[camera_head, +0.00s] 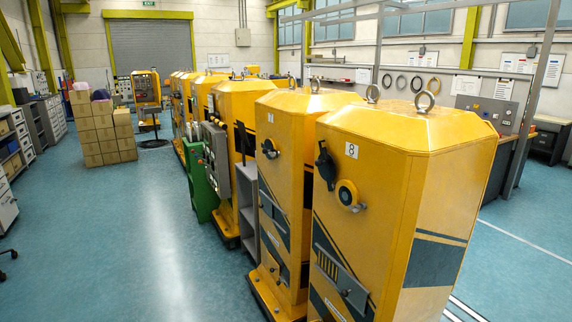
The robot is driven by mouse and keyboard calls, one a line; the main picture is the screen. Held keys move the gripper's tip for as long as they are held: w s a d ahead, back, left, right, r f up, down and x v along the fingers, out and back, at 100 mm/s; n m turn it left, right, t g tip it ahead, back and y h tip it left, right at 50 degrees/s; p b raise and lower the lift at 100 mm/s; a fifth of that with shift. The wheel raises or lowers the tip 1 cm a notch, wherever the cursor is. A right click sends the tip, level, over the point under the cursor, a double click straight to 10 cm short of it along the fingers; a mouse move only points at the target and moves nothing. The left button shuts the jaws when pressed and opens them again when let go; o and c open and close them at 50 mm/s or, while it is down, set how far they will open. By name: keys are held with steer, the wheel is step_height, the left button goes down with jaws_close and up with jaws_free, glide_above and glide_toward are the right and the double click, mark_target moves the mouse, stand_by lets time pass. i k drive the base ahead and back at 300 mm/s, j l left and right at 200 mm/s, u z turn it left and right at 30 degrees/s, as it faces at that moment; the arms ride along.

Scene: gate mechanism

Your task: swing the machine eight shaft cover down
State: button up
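Machine eight (400,210) is the nearest yellow cabinet, at the right, with a white label (351,149) reading 8. A dark rounded cover (325,165) is on its front face, left of and below the label. It sits up and to the left of a round yellow fitting with a dark centre (347,193) and appears swung clear of it. I cannot tell the cover's exact hinge point. My gripper is not in view.
A similar yellow machine (283,130) stands close to the left of machine eight, with several more in a row behind. A green stand (197,175) and grey shelf (273,235) stand along the row. Cardboard boxes (100,135) are stacked farther back.

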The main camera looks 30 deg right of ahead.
mark_target(325, 163)
steer(key=i+j, duration=0.1)
steer(key=i, duration=0.4)
steer(key=i+j+u, duration=0.1)
steer(key=i, duration=0.35)
steer(key=i+l, duration=0.4)
steer(key=i+u, duration=0.05)
